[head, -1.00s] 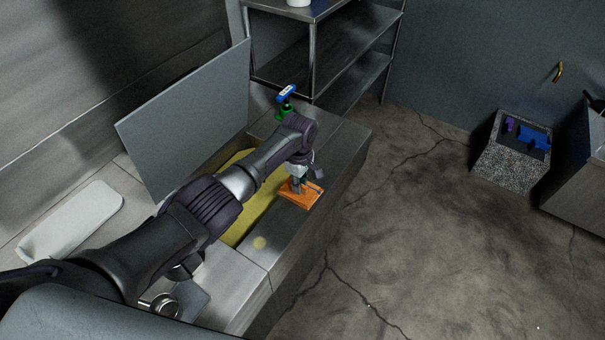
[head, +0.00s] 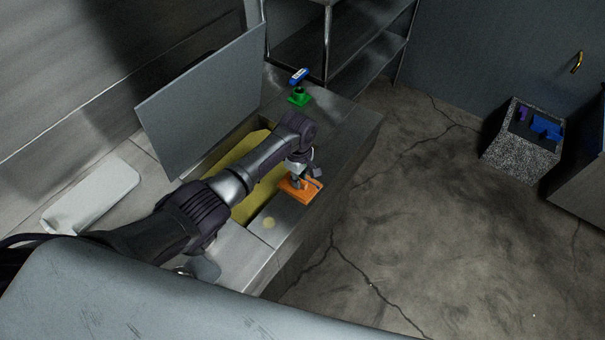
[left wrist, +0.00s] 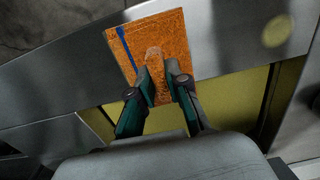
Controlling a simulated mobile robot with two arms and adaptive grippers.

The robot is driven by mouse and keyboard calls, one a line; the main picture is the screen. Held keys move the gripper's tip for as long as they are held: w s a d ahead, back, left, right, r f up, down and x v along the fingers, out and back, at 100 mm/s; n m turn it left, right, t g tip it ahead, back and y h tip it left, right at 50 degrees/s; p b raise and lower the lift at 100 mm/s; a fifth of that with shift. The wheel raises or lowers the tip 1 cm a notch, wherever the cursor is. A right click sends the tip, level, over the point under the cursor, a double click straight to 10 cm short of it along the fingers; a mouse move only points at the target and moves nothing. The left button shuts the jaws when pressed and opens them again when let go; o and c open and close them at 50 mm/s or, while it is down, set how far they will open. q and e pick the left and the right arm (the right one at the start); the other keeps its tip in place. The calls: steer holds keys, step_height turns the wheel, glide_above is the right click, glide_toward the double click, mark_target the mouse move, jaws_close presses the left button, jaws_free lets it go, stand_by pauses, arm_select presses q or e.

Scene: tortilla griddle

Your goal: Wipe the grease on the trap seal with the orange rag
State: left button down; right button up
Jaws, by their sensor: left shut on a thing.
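My left gripper (head: 299,183) is shut on the orange rag (head: 307,196), a flat square pad with a blue stripe. The rag is on or just above the metal rim, the trap seal (head: 252,240), beside the opening with the yellow interior (head: 225,172); contact is not clear. A round, pale yellow grease spot (head: 269,223) lies on the rim, apart from the rag. In the left wrist view the fingers (left wrist: 160,80) pinch the rag (left wrist: 178,40), and the grease spot (left wrist: 277,31) is to its right. My right gripper is not in view.
A grey lid panel (head: 205,100) stands upright along the opening's far side. A green fitting with a blue handle (head: 299,96) stands on the rim's far end. A pale tray (head: 92,197) lies at left. Metal shelves (head: 345,45) are behind; a speckled bin (head: 520,142) is at right.

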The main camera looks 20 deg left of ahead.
mark_target(293, 193)
arm_select(q)
steer(key=s, duration=0.1)
steer(key=s+a, duration=0.1)
steer(key=s, duration=0.1)
steer(key=shift+a+r, duration=0.1)
steer(key=shift+s+a+f, duration=0.1)
steer(key=shift+s+a, duration=0.2)
steer(key=shift+s, duration=0.5)
steer(key=shift+s+a+f, duration=0.1)
steer(key=shift+s+a, duration=0.15)
steer(key=shift+s, duration=0.5)
steer(key=shift+s+a, duration=0.3)
steer(key=shift+s, duration=0.5)
steer(key=shift+s, duration=0.1)
steer(key=shift+s+a, duration=0.15)
steer(key=shift+s, duration=0.1)
steer(key=shift+s+a+r, duration=0.1)
steer(key=shift+s+a, duration=0.15)
steer(key=shift+s, duration=0.4)
steer(key=shift+s+a+f, duration=0.1)
steer(key=shift+s+a, duration=0.2)
steer(key=shift+s, duration=0.35)
steer(key=shift+s+a+r, duration=0.1)
steer(key=shift+s+a, duration=0.15)
steer(key=shift+s, duration=0.4)
